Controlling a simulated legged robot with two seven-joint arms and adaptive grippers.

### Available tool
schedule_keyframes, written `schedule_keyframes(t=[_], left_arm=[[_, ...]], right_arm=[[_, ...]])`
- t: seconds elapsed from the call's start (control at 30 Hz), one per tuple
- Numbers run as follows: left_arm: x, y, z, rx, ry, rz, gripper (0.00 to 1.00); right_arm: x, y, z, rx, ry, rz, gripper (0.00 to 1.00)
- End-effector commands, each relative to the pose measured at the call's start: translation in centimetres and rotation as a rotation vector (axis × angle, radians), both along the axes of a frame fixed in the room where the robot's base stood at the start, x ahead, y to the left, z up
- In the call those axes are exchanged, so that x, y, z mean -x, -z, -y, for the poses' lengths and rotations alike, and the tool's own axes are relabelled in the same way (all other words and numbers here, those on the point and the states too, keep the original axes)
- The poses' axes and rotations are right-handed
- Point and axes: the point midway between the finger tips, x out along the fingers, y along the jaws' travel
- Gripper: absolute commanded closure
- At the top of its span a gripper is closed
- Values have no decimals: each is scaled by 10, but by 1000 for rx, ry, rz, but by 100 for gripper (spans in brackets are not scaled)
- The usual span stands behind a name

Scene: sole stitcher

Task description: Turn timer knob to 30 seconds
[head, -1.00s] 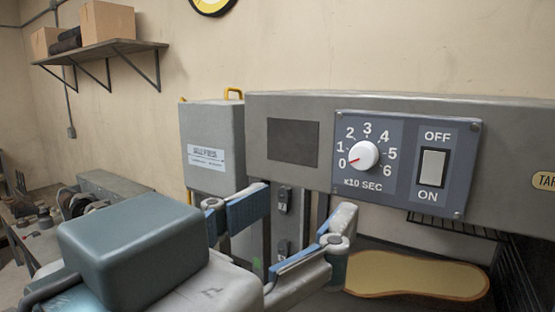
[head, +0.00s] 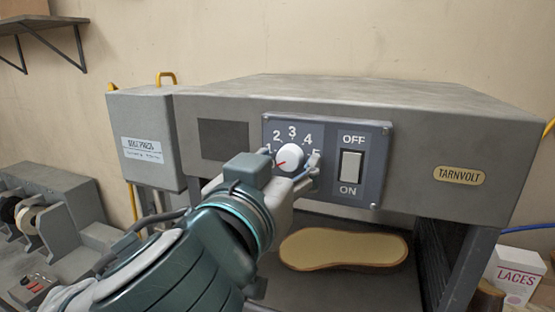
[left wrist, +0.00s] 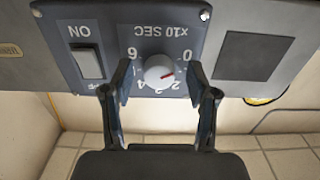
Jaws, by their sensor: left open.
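The timer knob (head: 290,157) is a round white dial with a red pointer mark on a grey-blue panel numbered 0 to 6, "x10 SEC". Its pointer is towards the lower left, near the 0. My left gripper (head: 289,172) is open in front of the panel and hides its lower left part, including the 0. In the left wrist view the panel is upside down, and the knob (left wrist: 159,71) lies between the two spread fingertips (left wrist: 161,82) of the gripper. Gaps show on both sides; contact cannot be told. My right gripper is not in view.
An OFF/ON rocker switch (head: 350,165) is just right of the knob on the same panel. A shoe sole (head: 343,249) lies below, under the overhanging machine head (head: 440,125). A grey box (head: 142,142) adjoins on the left. A LACES box (head: 514,276) stands lower right.

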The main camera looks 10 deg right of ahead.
Motion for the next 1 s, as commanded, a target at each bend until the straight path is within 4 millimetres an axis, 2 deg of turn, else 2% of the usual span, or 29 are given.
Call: schedule_keyframes(t=[0.13, 0.3, 0.37, 0.73, 1.0], left_arm=[[0, 0, 1, 0, 0, 0, 44], [0, 0, 1, -1, 0, -1, 86], [0, 0, 1, -1, 0, -1, 100], [0, 1, 1, -39, 0, 25, 100], [0, 1, 0, -180, -1, 122, 100]], right_arm=[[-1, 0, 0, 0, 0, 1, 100], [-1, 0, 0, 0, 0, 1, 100], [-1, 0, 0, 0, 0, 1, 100], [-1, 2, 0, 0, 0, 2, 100], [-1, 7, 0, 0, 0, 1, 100]])
